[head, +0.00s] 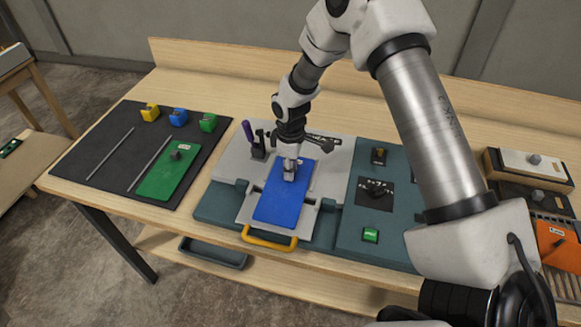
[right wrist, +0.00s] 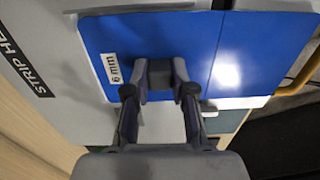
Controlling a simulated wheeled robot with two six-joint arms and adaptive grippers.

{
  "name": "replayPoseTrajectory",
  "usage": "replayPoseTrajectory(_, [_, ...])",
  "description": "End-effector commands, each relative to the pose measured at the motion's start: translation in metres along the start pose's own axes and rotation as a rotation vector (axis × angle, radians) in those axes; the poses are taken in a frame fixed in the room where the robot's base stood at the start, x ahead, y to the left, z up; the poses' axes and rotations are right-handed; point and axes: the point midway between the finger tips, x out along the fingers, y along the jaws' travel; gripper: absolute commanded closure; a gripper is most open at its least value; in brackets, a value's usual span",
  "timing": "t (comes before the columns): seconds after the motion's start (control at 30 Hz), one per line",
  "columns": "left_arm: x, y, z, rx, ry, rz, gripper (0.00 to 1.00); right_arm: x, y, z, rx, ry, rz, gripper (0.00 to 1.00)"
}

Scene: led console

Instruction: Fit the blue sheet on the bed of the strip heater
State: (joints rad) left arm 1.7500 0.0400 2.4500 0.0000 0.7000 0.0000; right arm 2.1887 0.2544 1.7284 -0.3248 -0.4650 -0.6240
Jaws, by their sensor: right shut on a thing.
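The blue sheet (head: 280,208) lies flat over the light grey bed of the strip heater (head: 245,211), between two small dark side blocks. I cannot tell whether it rests fully on the bed or hovers just above it. My right gripper (head: 290,172) comes down from above and is shut on the sheet's grip near its far end. The right wrist view shows the blue sheet (right wrist: 185,55) with a "6 mm" label, and my gripper fingers (right wrist: 160,88) hide most of the grip. My left gripper is not in view.
A yellow handle (head: 268,238) is at the heater's front. A dark mat (head: 105,150) at left holds a green sheet (head: 172,174), rods and small coloured blocks. A teal control panel (head: 345,235) with a black dial is to the right.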

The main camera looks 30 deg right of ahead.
Motion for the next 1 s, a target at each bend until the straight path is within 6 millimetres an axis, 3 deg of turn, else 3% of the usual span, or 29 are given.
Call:
replayPoseTrajectory(0.73, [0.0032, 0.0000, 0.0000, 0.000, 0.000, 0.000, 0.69, 0.0064, 0.0001, -0.0001, 0.000, 0.000, 0.000, 1.00])
replayPoseTrajectory(0.77, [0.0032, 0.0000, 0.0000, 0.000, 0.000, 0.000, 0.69, 0.0064, 0.0001, -0.0001, 0.000, 0.000, 0.000, 0.72])
replayPoseTrajectory(0.83, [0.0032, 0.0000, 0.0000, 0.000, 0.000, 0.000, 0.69, 0.0064, 0.0001, -0.0001, 0.000, 0.000, 0.000, 0.47])
replayPoseTrajectory(1.0, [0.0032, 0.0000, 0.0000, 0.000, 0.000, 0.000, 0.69, 0.0064, 0.0001, -0.0001, 0.000, 0.000, 0.000, 0.46])
